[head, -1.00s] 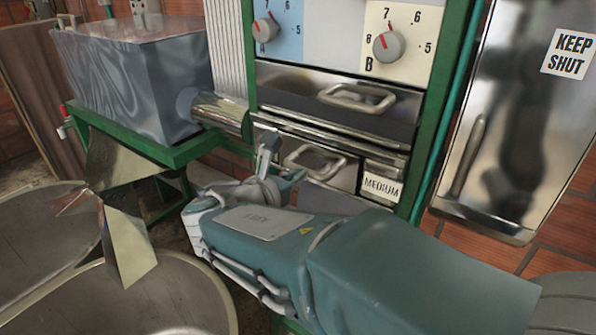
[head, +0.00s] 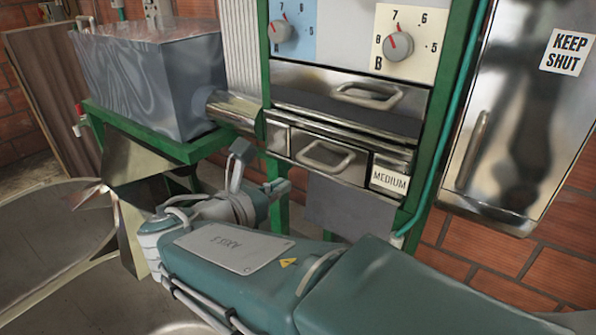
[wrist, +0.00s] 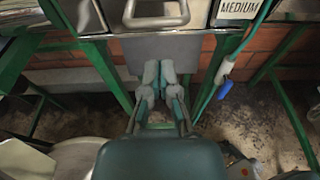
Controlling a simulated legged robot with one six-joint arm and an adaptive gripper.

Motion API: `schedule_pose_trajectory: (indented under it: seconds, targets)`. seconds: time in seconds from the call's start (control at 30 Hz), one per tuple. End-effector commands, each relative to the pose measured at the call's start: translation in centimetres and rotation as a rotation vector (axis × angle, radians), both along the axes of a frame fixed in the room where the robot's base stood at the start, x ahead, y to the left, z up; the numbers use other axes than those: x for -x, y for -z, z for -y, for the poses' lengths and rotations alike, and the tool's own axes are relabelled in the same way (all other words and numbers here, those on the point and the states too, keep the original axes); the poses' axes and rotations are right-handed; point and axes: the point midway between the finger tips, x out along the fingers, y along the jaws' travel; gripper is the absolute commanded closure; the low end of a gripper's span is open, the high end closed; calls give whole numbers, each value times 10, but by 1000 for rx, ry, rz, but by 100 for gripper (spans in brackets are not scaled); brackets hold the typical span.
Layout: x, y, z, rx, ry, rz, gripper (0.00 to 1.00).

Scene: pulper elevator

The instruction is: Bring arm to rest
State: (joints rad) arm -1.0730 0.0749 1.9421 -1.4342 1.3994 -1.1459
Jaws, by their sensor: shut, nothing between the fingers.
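My gripper (wrist: 160,75) is shut and empty in the wrist view. It hangs in front of a grey plate below the machine's lower drawer, with the floor beneath. In the head view my gripper (head: 262,175) is partly hidden by my own wrist. It is below and left of the MEDIUM drawer (head: 328,158). The drawer's handle shows in the wrist view (wrist: 157,20) ahead of my fingers. I cannot tell from these views how close the fingers are to the plate.
A green frame (head: 435,150) carries the drawers and two dials (head: 397,45). A metal hopper box (head: 150,85) stands at left above large round metal bins (head: 50,240). A KEEP SHUT cabinet (head: 530,110) is on the right. A blue-ended hose (wrist: 226,85) hangs right of my gripper.

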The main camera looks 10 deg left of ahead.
Motion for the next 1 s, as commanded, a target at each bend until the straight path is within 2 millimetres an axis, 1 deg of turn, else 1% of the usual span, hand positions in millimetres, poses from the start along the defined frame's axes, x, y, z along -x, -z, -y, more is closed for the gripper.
schedule_pose_trajectory:
  seconds: [0.03,0.1,0.2,0.3,0.37,0.47,0.5,0.57,0.6,0.67,0.7,0.77,0.8,0.9,1.0]
  targets:
    - [9,-1,-6,-1,-6,-1,100]
    - [19,-3,-12,1,-6,0,100]
    - [30,-5,-16,1,-4,0,100]
    - [35,-6,-17,0,0,-1,100]
    - [34,-6,-10,-18,15,-8,100]
    - [26,-1,22,-112,89,-41,100]
    - [23,4,41,-172,136,-59,100]
    - [19,12,72,-285,222,-86,100]
    - [19,18,94,-367,286,-101,100]
    - [22,27,123,-496,385,-118,100]
    - [25,34,141,-583,452,-123,100]
    - [32,43,166,-718,559,-124,100]
    - [37,50,182,-812,632,-119,100]
    - [54,65,214,-1045,816,-88,100]
    - [74,77,239,-1284,1001,-32,100]
